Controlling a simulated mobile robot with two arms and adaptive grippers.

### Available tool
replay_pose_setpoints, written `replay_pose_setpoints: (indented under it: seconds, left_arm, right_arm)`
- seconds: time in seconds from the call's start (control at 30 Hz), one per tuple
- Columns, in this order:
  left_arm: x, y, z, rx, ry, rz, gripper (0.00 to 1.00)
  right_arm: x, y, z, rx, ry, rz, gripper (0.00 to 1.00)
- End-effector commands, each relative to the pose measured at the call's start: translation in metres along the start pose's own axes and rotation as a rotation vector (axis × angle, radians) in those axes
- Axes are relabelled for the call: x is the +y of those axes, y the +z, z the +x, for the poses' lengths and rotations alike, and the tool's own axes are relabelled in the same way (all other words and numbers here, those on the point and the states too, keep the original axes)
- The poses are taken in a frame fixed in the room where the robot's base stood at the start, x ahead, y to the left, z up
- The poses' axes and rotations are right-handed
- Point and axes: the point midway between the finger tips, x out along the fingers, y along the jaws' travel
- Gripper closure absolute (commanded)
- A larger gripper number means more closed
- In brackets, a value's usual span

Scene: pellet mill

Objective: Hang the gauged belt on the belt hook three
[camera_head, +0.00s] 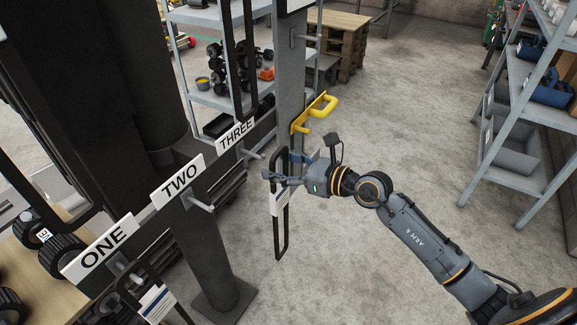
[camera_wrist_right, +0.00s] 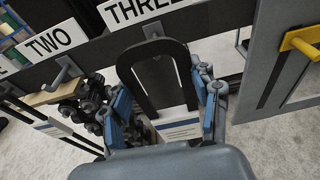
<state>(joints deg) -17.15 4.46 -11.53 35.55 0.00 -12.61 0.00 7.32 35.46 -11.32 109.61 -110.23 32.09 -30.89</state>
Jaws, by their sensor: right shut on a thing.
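The gauged belt is a narrow black loop (camera_head: 281,235) with a white label. It hangs upright from my right gripper (camera_head: 283,178), which is shut on it. The wrist view shows the belt's top arc (camera_wrist_right: 153,48) standing up between the fingers (camera_wrist_right: 165,105), with its label (camera_wrist_right: 180,128) low between them. Belt hook three (camera_head: 252,154) is a grey peg under the THREE sign (camera_head: 237,134). In the head view the belt is right of this peg, apart from it. In the wrist view the peg (camera_wrist_right: 152,31) shows just above the arc. My left gripper is out of view.
Hook one carries a labelled belt (camera_head: 155,302); hook two (camera_head: 201,203) shows a bare peg. A yellow handle (camera_head: 315,113) sits on the grey post right of hook three. A shelf rack (camera_head: 517,120) stands far right, with clear floor between.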

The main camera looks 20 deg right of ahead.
Motion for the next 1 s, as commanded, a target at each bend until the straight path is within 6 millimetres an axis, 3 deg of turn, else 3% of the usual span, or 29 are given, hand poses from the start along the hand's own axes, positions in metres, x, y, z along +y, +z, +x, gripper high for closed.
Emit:
replay_pose_setpoints:
  seconds: [1.0]
  left_arm:
    - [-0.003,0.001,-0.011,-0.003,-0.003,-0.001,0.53]
  right_arm:
    - [0.001,0.015,0.068,-0.003,0.001,0.000,0.82]
